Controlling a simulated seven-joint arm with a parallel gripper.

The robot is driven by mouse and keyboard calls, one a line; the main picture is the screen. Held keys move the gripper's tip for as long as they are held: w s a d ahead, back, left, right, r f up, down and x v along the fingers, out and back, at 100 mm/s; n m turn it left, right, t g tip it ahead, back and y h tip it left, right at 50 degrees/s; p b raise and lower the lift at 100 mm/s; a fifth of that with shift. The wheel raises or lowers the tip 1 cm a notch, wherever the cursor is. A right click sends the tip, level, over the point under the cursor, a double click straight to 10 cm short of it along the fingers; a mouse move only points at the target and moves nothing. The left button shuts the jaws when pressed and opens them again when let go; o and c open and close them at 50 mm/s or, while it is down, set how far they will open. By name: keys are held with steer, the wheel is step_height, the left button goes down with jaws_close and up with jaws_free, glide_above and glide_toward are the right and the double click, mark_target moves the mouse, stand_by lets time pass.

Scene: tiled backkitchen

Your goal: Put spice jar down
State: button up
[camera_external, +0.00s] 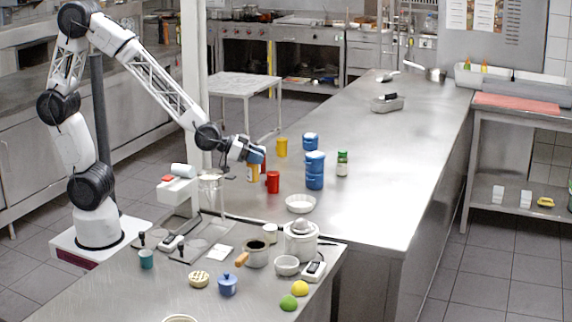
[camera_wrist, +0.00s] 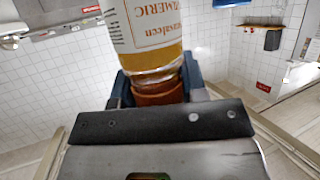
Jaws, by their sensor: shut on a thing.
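The spice jar (camera_wrist: 148,28) has a white label reading "TURMERIC" in orange letters, with a yellowish band and a brown-orange end below it. In the wrist view my gripper (camera_wrist: 157,84) is shut on that end, with a dark blue finger on each side. In the external view my gripper (camera_external: 254,154) is at the left part of the long steel counter (camera_external: 390,160). The jar (camera_external: 253,172) shows there as a small orange and white shape at the fingers. I cannot tell whether its base touches the counter.
A red container (camera_external: 272,182), a yellow container (camera_external: 281,147), blue containers (camera_external: 315,170) and a green-lidded jar (camera_external: 342,163) stand close to the right. A white bowl (camera_external: 300,204) stands nearer the front.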

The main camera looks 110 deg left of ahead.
steer(key=w+a, duration=0.2)
steer(key=w, duration=0.5)
steer(key=w+a+f, duration=0.1)
steer(key=w+a, duration=0.1)
steer(key=w, duration=0.6)
steer(key=shift+w+a+f, duration=0.15)
steer(key=shift+a+f, duration=0.05)
steer(key=shift+a, duration=0.15)
steer(key=shift+f, duration=1.8)
steer(key=shift+f, duration=0.55)
steer(key=o, duration=1)
